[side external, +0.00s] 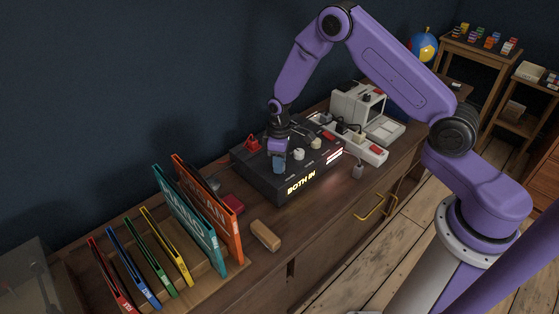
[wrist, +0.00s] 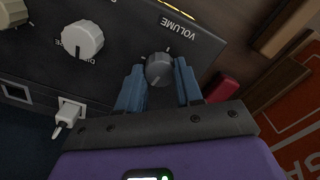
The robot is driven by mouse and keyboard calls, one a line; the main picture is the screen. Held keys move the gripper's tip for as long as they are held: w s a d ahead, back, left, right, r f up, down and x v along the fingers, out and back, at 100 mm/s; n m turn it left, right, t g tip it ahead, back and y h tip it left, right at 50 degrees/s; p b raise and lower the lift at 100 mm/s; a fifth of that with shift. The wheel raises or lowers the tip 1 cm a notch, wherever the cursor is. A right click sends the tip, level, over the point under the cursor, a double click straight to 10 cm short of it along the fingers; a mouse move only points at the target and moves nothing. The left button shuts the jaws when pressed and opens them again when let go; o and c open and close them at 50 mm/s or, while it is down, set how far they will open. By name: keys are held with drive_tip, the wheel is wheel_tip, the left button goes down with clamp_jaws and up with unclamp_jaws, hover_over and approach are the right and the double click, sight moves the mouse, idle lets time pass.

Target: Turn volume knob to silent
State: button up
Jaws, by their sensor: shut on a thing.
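The grey volume knob (wrist: 160,69) sits on the sloped dark panel of the control box (side external: 268,181), beside the printed word VOLUME, in the wrist view. My gripper (wrist: 159,76) has its blue fingers on either side of the knob and is shut on it. A small pale mark shows on the knob, too small to read its setting for certain. In the side view my gripper (side external: 279,161) points down at the near left part of the box and hides the knob. The front of the box shows lit words, BOTH IN.

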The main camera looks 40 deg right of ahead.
drive_tip(key=shift+n, duration=0.9)
drive_tip(key=o, duration=1)
drive_tip(key=shift+o, duration=0.2)
wheel_tip(320, 180, up, 17)
drive_tip(key=shift+r, duration=0.2)
